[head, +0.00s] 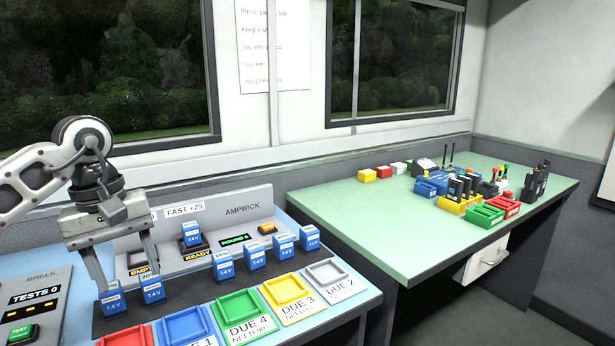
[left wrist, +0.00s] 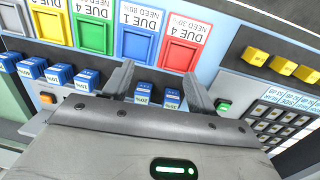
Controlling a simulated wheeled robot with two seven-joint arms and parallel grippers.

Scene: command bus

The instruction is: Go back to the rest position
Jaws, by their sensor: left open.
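My left gripper (head: 128,272) is open, pointing down over the left part of the charging bench. It also shows open in the left wrist view (left wrist: 159,88). Two blue battery packs, one on the left (head: 112,303) and one on the right (head: 152,291), stand near its fingertips. In the left wrist view they show between the spread fingers (left wrist: 142,92). I cannot tell whether a finger touches either pack. Nothing is seen clasped. My right gripper is in neither view.
The AMPWICK charger (head: 243,210) stands behind, with a blue pack (head: 191,234) at its front. More packs (head: 256,258) stand to the right. Coloured DUE trays (head: 241,309) line the front. A TESTS panel (head: 35,300) is at left. A green table (head: 350,215) holds radios and bins.

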